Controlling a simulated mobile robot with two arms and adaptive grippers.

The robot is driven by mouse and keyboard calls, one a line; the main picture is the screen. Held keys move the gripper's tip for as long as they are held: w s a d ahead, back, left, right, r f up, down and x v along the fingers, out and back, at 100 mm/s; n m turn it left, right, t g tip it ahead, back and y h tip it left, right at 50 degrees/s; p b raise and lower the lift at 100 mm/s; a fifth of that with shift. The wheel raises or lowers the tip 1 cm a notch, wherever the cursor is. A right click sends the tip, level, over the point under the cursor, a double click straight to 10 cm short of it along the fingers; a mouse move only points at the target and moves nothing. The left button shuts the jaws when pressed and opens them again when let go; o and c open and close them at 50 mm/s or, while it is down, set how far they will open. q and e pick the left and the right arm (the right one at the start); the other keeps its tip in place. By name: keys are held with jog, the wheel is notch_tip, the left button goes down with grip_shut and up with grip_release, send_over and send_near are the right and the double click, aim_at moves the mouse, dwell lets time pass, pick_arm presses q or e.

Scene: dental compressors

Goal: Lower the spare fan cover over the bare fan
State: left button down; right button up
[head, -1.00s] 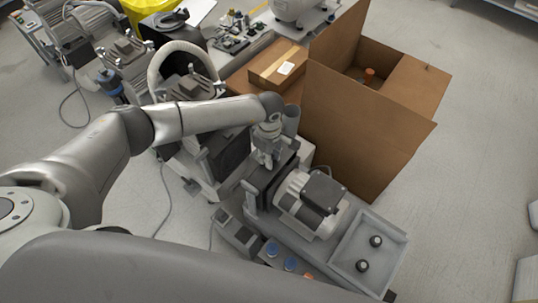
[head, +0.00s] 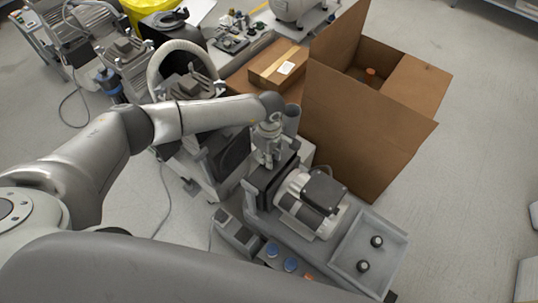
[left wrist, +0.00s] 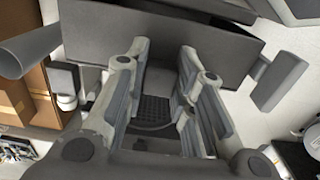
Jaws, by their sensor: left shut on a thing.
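My left gripper (head: 268,150) points down over the left end of a compressor motor (head: 312,200) in the head view. It is shut on the dark fan cover (head: 262,188), a boxy piece standing upright at that motor end. In the left wrist view the two fingers (left wrist: 160,82) reach down to a dark piece, and a ridged dark patch shows between them. The bare fan is hidden behind the cover and gripper. I cannot tell whether the cover is fully seated. My right gripper is out of view.
The motor's grey base has a tray (head: 345,262) with two dark knobs at its right end. A tall open cardboard box (head: 365,130) stands close behind. Another compressor (head: 190,85) with a pale hose stands to the left. A closed parcel (head: 278,64) lies at the back.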

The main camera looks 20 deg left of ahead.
pick_arm(q)
jog(key=c, duration=1.1)
grip_release()
jog(key=shift+c, duration=0.2)
jog(key=o, duration=0.5)
